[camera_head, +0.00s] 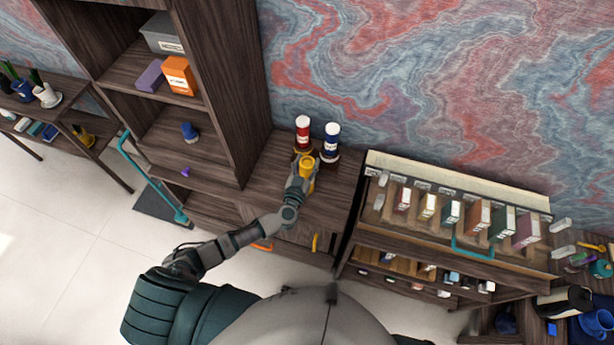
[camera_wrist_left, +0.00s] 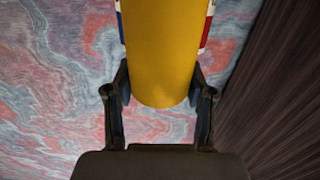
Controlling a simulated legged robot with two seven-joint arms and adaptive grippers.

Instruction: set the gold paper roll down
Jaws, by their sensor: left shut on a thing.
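The gold paper roll (camera_head: 307,166) is upright in my left gripper (camera_head: 303,175), over the low wooden cabinet top (camera_head: 328,200). In the left wrist view the gold roll (camera_wrist_left: 162,50) fills the space between the two fingers of my left gripper (camera_wrist_left: 160,100), which are shut on it. I cannot tell whether its base touches the cabinet top. My right gripper is not in view.
A tall shelf unit (camera_head: 225,90) rises to the left. A rack of boxes (camera_head: 450,215) stands to the right. The cabinet top's front part is clear.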

